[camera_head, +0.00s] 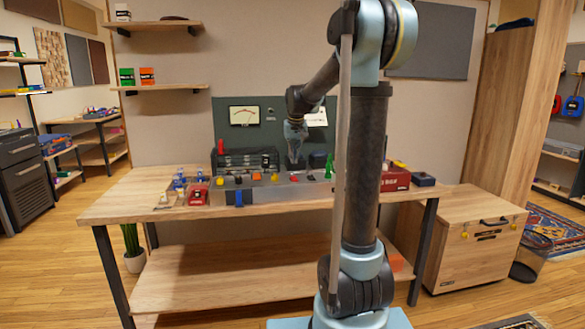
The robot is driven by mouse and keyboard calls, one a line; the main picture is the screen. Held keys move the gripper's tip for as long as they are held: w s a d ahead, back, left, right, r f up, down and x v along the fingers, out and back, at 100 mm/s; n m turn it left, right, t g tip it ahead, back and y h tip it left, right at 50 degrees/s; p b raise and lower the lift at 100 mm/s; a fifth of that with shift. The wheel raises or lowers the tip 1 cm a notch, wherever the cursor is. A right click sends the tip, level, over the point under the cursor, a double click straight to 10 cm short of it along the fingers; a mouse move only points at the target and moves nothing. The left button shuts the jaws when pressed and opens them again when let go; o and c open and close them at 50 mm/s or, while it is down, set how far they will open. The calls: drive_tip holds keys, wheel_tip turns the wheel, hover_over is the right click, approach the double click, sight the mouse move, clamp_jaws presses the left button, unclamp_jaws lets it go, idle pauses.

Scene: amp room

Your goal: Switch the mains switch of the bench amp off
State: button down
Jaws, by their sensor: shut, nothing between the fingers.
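A dark upright panel (228,132) with a white dial meter (243,115) stands at the back of the wooden bench (140,190). A dark low unit (237,160) stands in front of it. I cannot tell for sure which of these is the bench amp, and no mains switch can be made out at this size. My gripper (294,161) is shut and empty, pointing down in front of the panel, to the right of the low unit. Whether it touches anything cannot be told. My arm hides part of the bench's right side.
A long grey strip (262,193) with several coloured pieces lies along the bench front. A red box (198,194) and small blue items are to its left. A dark red box (395,180) stands at the right. A wall shelf (170,87) hangs above left.

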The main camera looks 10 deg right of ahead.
drive_tip(key=s+v, duration=0.1)
drive_tip(key=v, duration=0.5)
drive_tip(key=shift+s, duration=0.15)
drive_tip(key=shift+d, duration=0.1)
drive_tip(key=s+d+f, duration=0.3)
drive_tip(key=s+f, duration=0.1)
drive_tip(key=s, duration=0.7)
drive_tip(key=s+d+f, duration=0.2)
drive_tip(key=s+f, duration=0.2)
drive_tip(key=s, duration=0.6)
drive_tip(key=s+d+f+g, duration=0.1)
drive_tip(key=s+d+f, duration=0.1)
drive_tip(key=s+f, duration=1.3)
drive_tip(key=s, duration=0.2)
drive_tip(key=shift+s+f+m, duration=0.25)
drive_tip(key=shift+s+m, duration=0.05)
drive_tip(key=shift+m, duration=0.1)
